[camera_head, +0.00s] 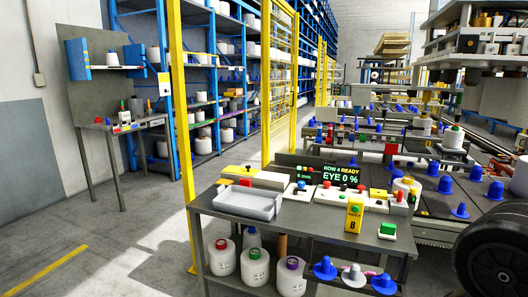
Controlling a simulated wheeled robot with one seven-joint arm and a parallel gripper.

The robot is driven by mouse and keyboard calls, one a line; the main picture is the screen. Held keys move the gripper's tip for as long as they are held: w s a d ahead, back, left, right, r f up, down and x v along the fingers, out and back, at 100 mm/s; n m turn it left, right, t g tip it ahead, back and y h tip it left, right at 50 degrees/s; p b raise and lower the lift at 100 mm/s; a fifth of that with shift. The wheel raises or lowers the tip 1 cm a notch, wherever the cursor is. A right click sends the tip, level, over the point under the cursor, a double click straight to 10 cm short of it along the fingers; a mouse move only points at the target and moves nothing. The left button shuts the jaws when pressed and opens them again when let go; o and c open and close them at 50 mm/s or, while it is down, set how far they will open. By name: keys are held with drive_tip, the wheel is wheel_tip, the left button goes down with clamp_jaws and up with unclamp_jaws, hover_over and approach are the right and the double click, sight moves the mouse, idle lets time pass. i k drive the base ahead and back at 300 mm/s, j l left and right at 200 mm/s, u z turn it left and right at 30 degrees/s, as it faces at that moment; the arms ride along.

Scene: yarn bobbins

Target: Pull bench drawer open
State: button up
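A grey metal bench (295,222) stands in the foreground with its front towards me. I cannot make out a drawer front or handle on it. Below its top is an open space where several white bobbins (255,266) stand and blue cones (325,269) sit on a lower level. A second, smaller bench (150,121) stands at the left by the wall; no drawer is clear there either. My gripper is not in view.
A grey tray (249,202), a green-lettered display (341,174) and button boxes sit on the near bench. A yellow fence post (183,130) rises behind its left end. A black wheel (497,254) fills the lower right. Grey floor (90,240) at the left is clear.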

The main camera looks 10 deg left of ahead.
sight(151, 123)
drive_tip(key=i+u, duration=0.5)
drive_tip(key=i+l+u, duration=0.1)
drive_tip(key=i+u, duration=0.4)
drive_tip(key=i+j+u, duration=0.2)
drive_tip(key=u, duration=0.25)
drive_tip(key=i+u, duration=0.8)
drive_tip(key=u, duration=0.15)
drive_tip(key=i+u, duration=0.15)
drive_tip(key=i, duration=1.65)
drive_tip(key=i+l+z, duration=0.15)
drive_tip(key=i+z, duration=0.35)
drive_tip(key=i, duration=0.15)
drive_tip(key=i+z, duration=0.45)
drive_tip(key=i, duration=0.15)
drive_tip(key=i+j+z, duration=0.5)
drive_tip(key=i+l+z, duration=0.15)
drive_tip(key=i+z, duration=0.2)
drive_tip(key=i, duration=0.45)
drive_tip(key=i+z, duration=0.35)
drive_tip(key=i, duration=0.4)
drive_tip(key=i+j+z, duration=0.3)
drive_tip(key=i, duration=0.5)
drive_tip(key=i+l+z, duration=0.1)
drive_tip(key=i+z, duration=0.2)
drive_tip(key=i, duration=0.7)
drive_tip(key=i+j+z, duration=0.25)
drive_tip(key=i, duration=0.75)
drive_tip(key=i+l, duration=0.15)
drive_tip(key=i, duration=3.9)
